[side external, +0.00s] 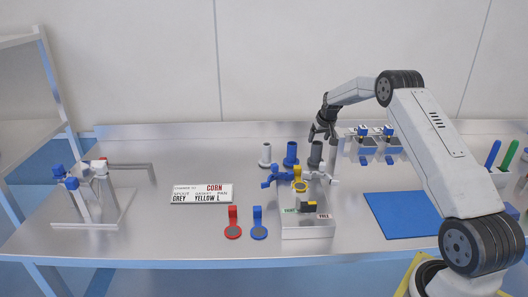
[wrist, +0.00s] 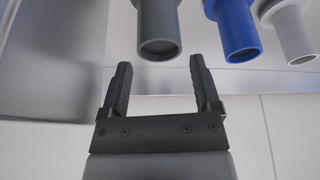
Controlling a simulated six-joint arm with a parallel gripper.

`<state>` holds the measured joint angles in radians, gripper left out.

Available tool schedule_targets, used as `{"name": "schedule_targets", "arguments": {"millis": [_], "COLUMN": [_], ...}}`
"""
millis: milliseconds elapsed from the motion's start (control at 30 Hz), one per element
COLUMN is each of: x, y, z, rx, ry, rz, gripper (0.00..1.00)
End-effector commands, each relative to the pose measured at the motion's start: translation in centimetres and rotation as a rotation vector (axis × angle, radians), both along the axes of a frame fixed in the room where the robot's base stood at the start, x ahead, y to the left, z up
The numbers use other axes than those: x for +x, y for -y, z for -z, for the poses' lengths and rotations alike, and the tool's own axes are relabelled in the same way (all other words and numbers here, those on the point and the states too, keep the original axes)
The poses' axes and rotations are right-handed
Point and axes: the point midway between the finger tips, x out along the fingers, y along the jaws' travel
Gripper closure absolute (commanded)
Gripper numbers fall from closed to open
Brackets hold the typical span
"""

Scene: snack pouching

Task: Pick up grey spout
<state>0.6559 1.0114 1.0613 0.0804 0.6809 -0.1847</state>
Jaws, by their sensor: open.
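The dark grey spout (side external: 316,154) stands upright on the steel table, rightmost of three spouts in a row. In the wrist view the grey spout (wrist: 158,32) shows just beyond my fingertips, roughly centred between them. My gripper (side external: 319,131) is open and hangs just above the grey spout in the side view. In the wrist view my gripper (wrist: 161,64) has both fingers spread with nothing between them. Whether a finger touches the spout I cannot tell.
A blue spout (side external: 291,153) and a white spout (side external: 265,155) stand to the left. In front is a fixture (side external: 306,228) with blue handles and a yellow ring. A label sign (side external: 202,194), red and blue tabbed pieces and a blue mat (side external: 402,215) lie on the table.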

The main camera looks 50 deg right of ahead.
Motion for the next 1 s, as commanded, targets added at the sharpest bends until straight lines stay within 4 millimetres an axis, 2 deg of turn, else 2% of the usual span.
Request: {"name": "schedule_targets", "arguments": {"millis": [267, 700, 1000], "x": [0.0, 0.7, 1.0], "y": [0.0, 0.4, 0.5], "z": [0.5, 4.4, 5.1], "rx": [0.001, 0.001, 0.000], "ry": [-0.001, -0.001, 0.000], "rz": [0.000, 0.000, 0.000], "gripper": [0.20, 0.20, 0.20]}}
